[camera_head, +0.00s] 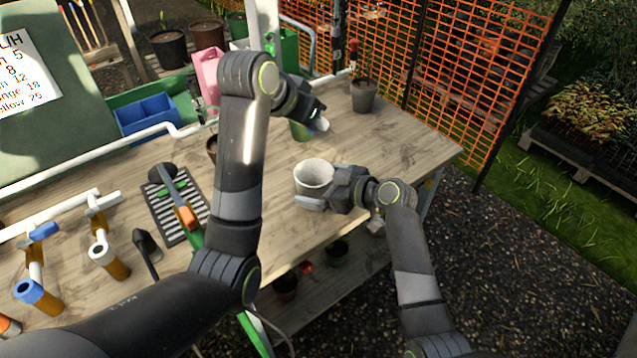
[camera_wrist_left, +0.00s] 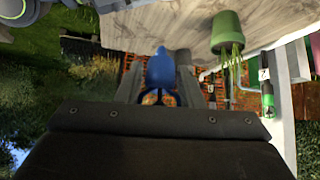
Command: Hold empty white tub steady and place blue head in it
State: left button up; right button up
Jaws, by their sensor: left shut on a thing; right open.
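The white tub (camera_head: 314,174) stands upright near the front right edge of the bench in the head view, and no contents show in it. My right gripper (camera_head: 326,190) is open at the tub's right side, with a pale finger along the tub's near side; I cannot tell whether it touches. My left gripper (camera_head: 318,119) is above the bench, behind and above the tub. In the left wrist view it is shut on the blue head (camera_wrist_left: 160,68), held between its two fingers. The blue head is not clearly visible in the head view.
A green pot (camera_head: 300,131) stands just behind my left gripper, and a dark grey pot (camera_head: 364,97) stands farther back. A slotted tray (camera_head: 172,212) with tools lies left of my left arm. Orange netting (camera_head: 490,60) borders the back right. Bench right of the tub is clear.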

jog(key=shift+w+a+f, duration=0.15)
jog(key=shift+w+a, duration=0.1)
jog(key=shift+a, duration=0.1)
jog(key=c, duration=1.1)
pick_arm(q)
send_near(310, 167)
jog(key=shift+w+d+f, duration=0.1)
jog(key=shift+d+f, duration=0.35)
jog(key=shift+d, duration=0.3)
jog(key=shift+w+d+f, duration=0.1)
jog(key=shift+d+f, duration=0.4)
jog(key=shift+d, duration=0.25)
jog(key=shift+w+d+f, duration=0.1)
jog(key=shift+d+f, duration=0.35)
jog(key=shift+d, duration=0.25)
jog(key=o, duration=1)
jog(key=v, duration=1.2)
